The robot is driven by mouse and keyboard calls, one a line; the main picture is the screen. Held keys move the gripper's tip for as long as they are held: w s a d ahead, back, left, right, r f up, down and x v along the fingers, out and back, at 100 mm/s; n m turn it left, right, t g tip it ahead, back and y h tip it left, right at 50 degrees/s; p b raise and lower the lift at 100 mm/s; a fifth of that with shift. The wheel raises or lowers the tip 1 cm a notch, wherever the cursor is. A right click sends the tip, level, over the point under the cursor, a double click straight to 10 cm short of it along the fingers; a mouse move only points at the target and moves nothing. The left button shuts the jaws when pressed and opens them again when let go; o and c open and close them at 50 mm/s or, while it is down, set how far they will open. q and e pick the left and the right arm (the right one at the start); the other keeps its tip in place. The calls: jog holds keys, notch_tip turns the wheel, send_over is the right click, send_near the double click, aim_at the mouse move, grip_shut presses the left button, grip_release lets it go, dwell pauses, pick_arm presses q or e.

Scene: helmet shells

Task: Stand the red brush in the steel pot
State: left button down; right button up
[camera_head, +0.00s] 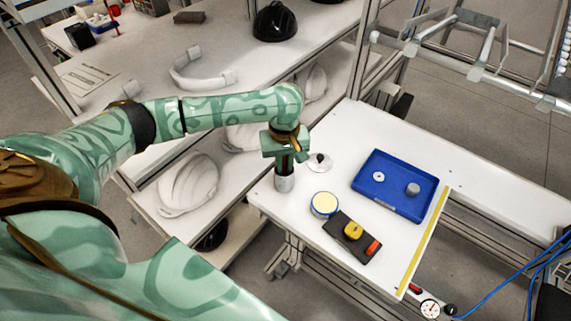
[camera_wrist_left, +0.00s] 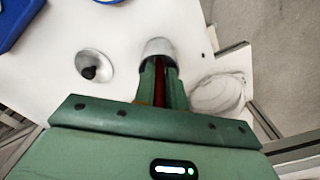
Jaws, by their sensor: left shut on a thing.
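My left gripper (camera_head: 285,160) is shut on the red brush and sits right above the steel pot (camera_head: 284,183) at the left edge of the white table. In the left wrist view the red brush (camera_wrist_left: 160,88) shows as a thin upright strip between the green fingers. Its far end points to the mouth of the steel pot (camera_wrist_left: 159,47). The fingertips are at the pot's rim. I cannot tell how deep the brush reaches, as the fingers and the pot wall hide its end. My right gripper is not in view.
A round lid with a black knob (camera_head: 320,162) lies beside the pot. A round tin (camera_head: 324,204), a black tray (camera_head: 345,244) with yellow and red pieces, and a blue tray (camera_head: 372,189) stand to the right. Shelves with white helmet shells (camera_head: 188,186) are on the left.

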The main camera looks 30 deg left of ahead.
pick_arm(q)
jog(key=c, duration=1.9)
grip_release()
jog(key=o, duration=0.4)
jog(key=shift+o, duration=0.2)
jog(key=shift+r, duration=0.1)
notch_tip(320, 180, up, 12)
jog(key=p, duration=0.6)
